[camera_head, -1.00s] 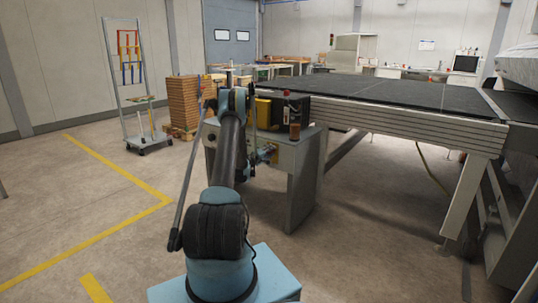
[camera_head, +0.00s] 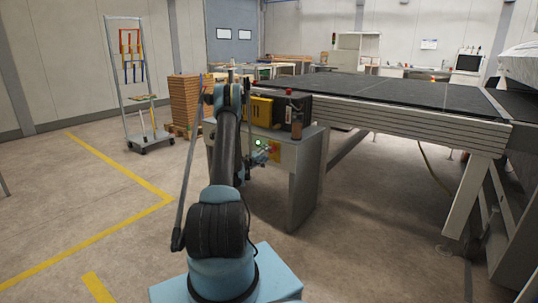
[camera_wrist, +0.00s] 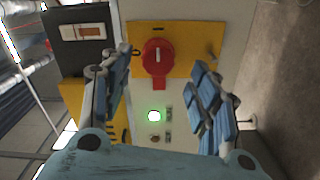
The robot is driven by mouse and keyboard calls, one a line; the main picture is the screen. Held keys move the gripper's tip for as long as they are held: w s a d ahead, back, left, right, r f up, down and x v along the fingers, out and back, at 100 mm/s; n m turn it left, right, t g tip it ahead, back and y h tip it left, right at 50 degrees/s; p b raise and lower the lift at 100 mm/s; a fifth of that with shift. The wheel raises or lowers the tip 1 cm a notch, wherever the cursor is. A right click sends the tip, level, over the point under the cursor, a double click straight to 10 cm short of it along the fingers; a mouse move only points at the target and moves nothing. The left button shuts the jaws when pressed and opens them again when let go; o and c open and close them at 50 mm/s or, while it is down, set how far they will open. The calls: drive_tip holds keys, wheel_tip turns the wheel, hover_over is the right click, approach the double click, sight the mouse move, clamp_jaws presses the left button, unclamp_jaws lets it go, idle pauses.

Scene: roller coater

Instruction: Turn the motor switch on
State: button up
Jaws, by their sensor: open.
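The motor switch (camera_wrist: 158,58) is a red rotary knob on a yellow plate (camera_wrist: 190,38) in the wrist view. A white mark on the knob stands upright, and its red tab points down in that view. A round green light (camera_wrist: 154,116) is lit on the grey panel below it, and the green light also shows in the head view (camera_head: 258,143). My gripper (camera_wrist: 160,72) is open, with one finger on each side of the knob in the picture. I cannot tell if a finger touches it. In the head view, my arm partly hides the panel.
The panel is on a grey machine stand (camera_head: 306,185) beside a long conveyor table (camera_head: 400,93).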

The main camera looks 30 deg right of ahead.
drive_tip(key=v, duration=0.5)
drive_tip(key=shift+s+a, duration=0.15)
drive_tip(key=shift+a, duration=0.2)
drive_tip(key=a+r+m+y, duration=0.1)
drive_tip(key=a+r, duration=0.3)
drive_tip(key=r, duration=0.4)
drive_tip(key=s+a+r+m+g+y, duration=0.1)
drive_tip(key=s+a+r+y, duration=0.2)
drive_tip(key=s+a+r, duration=0.5)
drive_tip(key=s+a+r+m+g+y, duration=0.1)
drive_tip(key=s+a+r+y, duration=0.2)
drive_tip(key=s+a+r, duration=0.5)
drive_tip(key=s+a+f+g+y, duration=0.1)
drive_tip(key=s+a+f+y, duration=0.2)
drive_tip(key=s+a, duration=0.7)
drive_tip(key=s+a+f+n+g+y, duration=0.1)
drive_tip(key=s+a+f+y, duration=0.2)
drive_tip(key=s+a, duration=0.7)
drive_tip(key=s+a+f+y, duration=0.3)
drive_tip(key=s+a+f, duration=0.2)
drive_tip(key=s+a, duration=0.5)
drive_tip(key=s, duration=0.4)
drive_tip(key=shift+s+g+y, duration=0.3)
drive_tip(key=shift+s+g, duration=0.1)
